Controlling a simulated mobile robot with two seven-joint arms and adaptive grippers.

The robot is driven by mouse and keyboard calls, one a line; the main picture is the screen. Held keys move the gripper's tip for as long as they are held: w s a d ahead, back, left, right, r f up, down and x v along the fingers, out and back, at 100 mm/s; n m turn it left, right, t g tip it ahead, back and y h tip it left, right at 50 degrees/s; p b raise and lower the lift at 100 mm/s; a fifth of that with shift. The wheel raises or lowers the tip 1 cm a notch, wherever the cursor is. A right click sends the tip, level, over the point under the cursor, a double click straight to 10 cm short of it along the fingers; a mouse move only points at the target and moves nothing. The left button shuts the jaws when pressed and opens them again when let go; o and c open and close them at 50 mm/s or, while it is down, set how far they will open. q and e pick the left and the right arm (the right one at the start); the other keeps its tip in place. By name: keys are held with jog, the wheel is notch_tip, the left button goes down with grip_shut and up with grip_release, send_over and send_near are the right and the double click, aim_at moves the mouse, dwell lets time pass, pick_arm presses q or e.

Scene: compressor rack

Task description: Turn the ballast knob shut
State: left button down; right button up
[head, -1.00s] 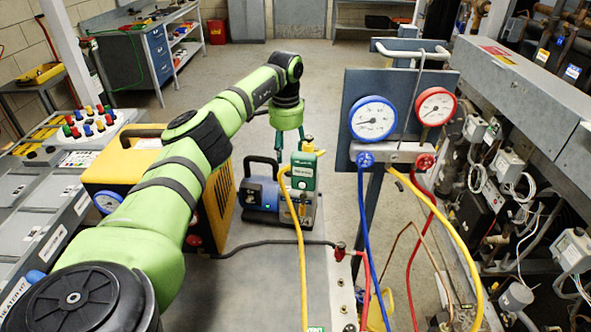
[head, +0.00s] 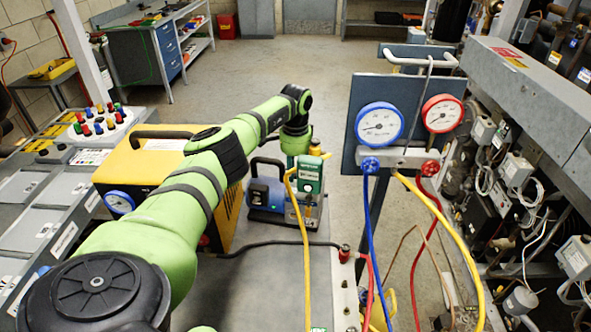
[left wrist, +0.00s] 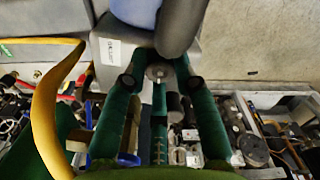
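The vacuum pump (head: 266,195), blue with a dark handle, stands on the grey surface beyond the yellow machine. In the left wrist view, the green fingers of my left gripper (left wrist: 160,70) stand apart, one on each side of a small round grey knob (left wrist: 158,72), which looks like the ballast knob. A white label (left wrist: 112,50) lies on the grey body beside it. I cannot tell whether the fingers touch the knob. My right gripper is out of view.
A yellow hose (head: 306,255) runs close to the gripper and curves at the left in the wrist view (left wrist: 45,105). The gauge manifold (head: 405,157) with blue, red and yellow hoses stands to the right. The yellow machine (head: 150,170) lies under my left arm.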

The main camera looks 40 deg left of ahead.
pick_arm(q)
jog(key=shift+m, duration=0.6)
jog(key=c, duration=1)
grip_release()
jog(key=shift+s, duration=0.1)
jog(key=shift+a, duration=0.1)
notch_tip(320, 180, up, 12)
jog(key=shift+r, duration=0.1)
